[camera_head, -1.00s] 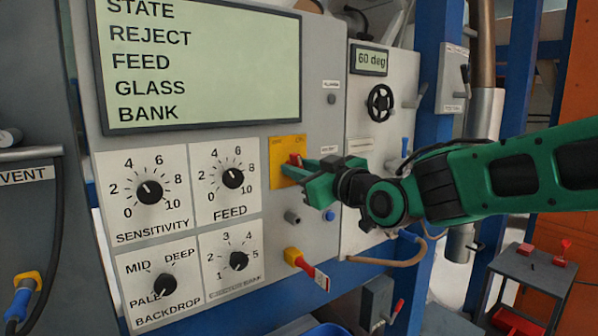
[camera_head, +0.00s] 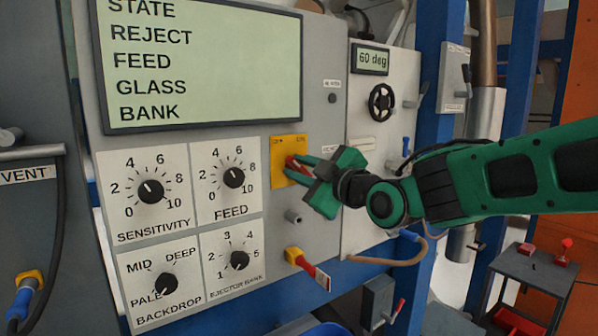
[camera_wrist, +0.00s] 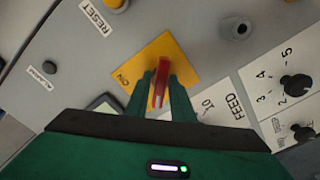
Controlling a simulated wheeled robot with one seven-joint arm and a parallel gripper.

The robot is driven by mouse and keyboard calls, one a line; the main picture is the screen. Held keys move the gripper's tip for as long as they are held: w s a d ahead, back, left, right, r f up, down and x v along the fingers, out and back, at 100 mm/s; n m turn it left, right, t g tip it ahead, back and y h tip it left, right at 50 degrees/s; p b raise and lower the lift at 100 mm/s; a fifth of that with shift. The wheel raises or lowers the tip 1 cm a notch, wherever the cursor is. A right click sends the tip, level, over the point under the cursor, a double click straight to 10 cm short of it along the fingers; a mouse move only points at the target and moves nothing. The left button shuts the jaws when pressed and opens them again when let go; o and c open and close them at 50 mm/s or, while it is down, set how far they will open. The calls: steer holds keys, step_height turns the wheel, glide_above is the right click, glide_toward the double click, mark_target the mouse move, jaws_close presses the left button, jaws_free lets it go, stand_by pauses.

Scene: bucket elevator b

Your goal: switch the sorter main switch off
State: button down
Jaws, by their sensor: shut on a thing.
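The main switch is a red handle (camera_head: 291,162) on a yellow plate (camera_head: 279,155), to the right of the FEED dial. My green gripper (camera_head: 295,167) has its fingertips at the handle. In the wrist view the red handle (camera_wrist: 161,75) stands between the two fingers of my gripper (camera_wrist: 161,83), which are shut on it. The yellow plate (camera_wrist: 184,63) carries an ON label by its left corner there. The other label on the plate is too small to read in the head view. The fingers hide part of the handle and plate.
The FEED dial (camera_head: 233,177) is left of the plate. A black handwheel (camera_head: 381,103) is on the panel to the right. A grey table (camera_head: 533,270) stands at lower right.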

steer(key=shift+d+f, duration=0.1)
steer(key=c, duration=1.6)
jaws_free()
steer(key=shift+o, duration=0.2)
steer(key=v, duration=1)
steer(key=shift+s+d, duration=0.25)
steer(key=shift+d+f, duration=0.1)
